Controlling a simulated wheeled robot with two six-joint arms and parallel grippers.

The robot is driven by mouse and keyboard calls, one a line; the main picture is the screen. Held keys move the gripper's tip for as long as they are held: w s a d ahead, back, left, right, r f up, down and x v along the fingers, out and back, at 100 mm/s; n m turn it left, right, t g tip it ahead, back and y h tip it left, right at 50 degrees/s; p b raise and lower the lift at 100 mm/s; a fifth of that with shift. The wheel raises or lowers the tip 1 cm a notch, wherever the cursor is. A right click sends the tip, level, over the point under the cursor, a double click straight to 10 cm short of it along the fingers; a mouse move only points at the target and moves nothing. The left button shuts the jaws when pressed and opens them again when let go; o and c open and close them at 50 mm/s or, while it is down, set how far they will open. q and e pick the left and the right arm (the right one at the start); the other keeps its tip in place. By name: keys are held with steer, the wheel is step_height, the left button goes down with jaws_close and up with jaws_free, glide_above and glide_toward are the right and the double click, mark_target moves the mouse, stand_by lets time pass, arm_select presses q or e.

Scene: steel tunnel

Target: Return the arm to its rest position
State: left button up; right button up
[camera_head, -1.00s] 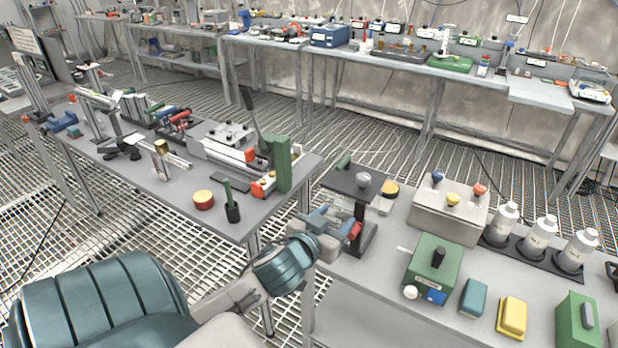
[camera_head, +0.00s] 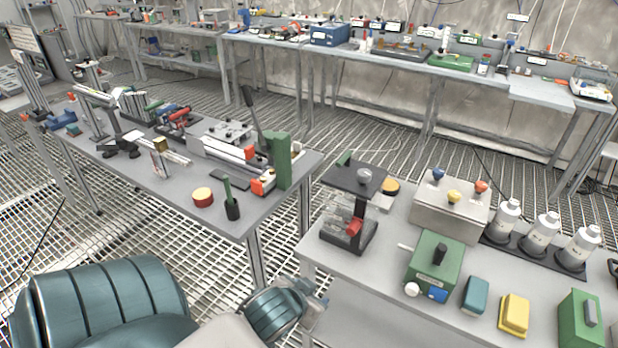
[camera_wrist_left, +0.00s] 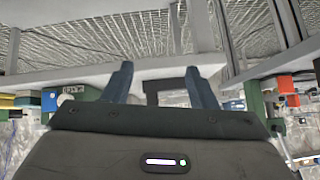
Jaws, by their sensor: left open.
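My left arm comes in from the lower left in the head view. Its teal wrist and left gripper (camera_head: 318,302) are low in front of the right table's near left corner, apart from the table. In the left wrist view, the two blue-grey fingers of the left gripper (camera_wrist_left: 158,74) stand apart with nothing between them. My right gripper does not show in either view.
The right table (camera_head: 340,262) bears a black stand (camera_head: 352,232) with a red part, a green box (camera_head: 436,262), a grey button box (camera_head: 450,212) and white bottles (camera_head: 541,232). The left table (camera_head: 170,185) is cluttered. A gap of grated floor separates the tables.

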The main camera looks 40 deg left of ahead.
arm_select(q)
steer(key=shift+s+d+f, duration=0.15)
steer(key=shift+s+f, duration=0.1)
steer(key=shift+f, duration=0.1)
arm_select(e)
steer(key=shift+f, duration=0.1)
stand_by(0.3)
arm_select(q)
steer(key=s+a+f+g, duration=0.1)
steer(key=s+f+g, duration=0.1)
steer(key=f, duration=1.5)
steer(key=s+a+f+g, duration=0.2)
steer(key=f, duration=1.4)
steer(key=s+d+f+m+g+h, duration=0.1)
steer(key=s+d+f+g, duration=0.2)
steer(key=s+f, duration=1.8)
steer(key=shift+s+d+h, duration=0.15)
steer(key=shift+s+h, duration=0.15)
steer(key=shift+s, duration=0.9)
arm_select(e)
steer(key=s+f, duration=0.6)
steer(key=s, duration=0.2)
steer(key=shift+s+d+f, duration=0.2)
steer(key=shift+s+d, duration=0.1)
